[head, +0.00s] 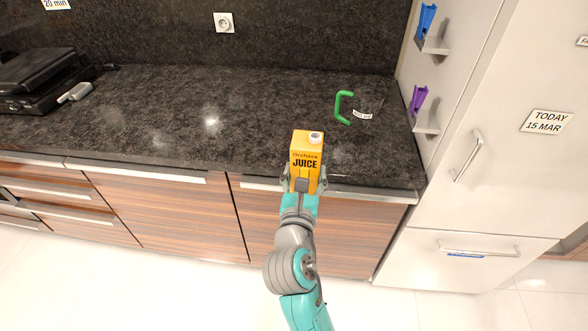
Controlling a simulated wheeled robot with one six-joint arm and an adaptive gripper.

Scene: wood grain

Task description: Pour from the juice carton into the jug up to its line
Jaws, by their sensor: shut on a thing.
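The juice carton (306,153) is orange-yellow with a white cap and the word JUICE on its front. My gripper (305,185) is shut on its lower part and holds it roughly upright at the counter's front edge. The jug (376,104) stands on the dark counter, behind and to the right of the carton. It looks clear and hard to make out, with a green handle on its left side and a small white label. I cannot make out its line or any juice in it. The carton and jug are apart.
The dark stone counter (200,115) is mostly clear to the left. A tall white cabinet borders the right, with blue (426,20) and purple (418,99) clips on small ledges.

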